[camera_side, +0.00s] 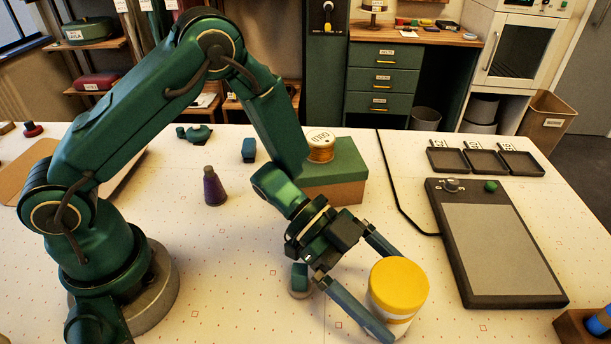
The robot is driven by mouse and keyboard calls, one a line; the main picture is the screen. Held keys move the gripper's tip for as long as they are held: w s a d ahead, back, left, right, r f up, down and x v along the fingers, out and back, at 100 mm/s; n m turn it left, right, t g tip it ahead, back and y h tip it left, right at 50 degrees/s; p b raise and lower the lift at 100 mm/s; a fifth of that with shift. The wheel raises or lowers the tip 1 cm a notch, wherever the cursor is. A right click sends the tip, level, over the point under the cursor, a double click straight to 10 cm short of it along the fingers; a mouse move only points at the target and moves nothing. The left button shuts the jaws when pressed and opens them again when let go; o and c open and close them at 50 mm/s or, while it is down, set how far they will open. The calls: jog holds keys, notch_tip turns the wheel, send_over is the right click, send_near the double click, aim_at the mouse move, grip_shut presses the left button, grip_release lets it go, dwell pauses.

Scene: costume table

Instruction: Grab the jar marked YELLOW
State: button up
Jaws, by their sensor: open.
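A jar with a yellow lid (399,283) and a pale body stands on the white table at the lower right; any marking on its side is not readable here. My gripper (389,298) is open and low over the table, with one finger at the jar's far side and the other at its near left side. The jar sits between the fingers; I cannot tell whether either touches it. The far fingertip is partly hidden behind the lid. Another jar (320,150), gold-coloured with a white lid that seems to read GOLD, stands on a green-lidded box.
The green-lidded box (336,190) stands behind my forearm. A purple bottle (214,188) stands left of it. A dark flat pad (494,243) with a knob lies right of the jar, and small black trays (484,161) lie behind it. A black cable crosses the table.

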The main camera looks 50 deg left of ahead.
jog(key=shift+d, duration=0.1)
jog(key=c, duration=1.5)
jog(key=shift+r, duration=0.1)
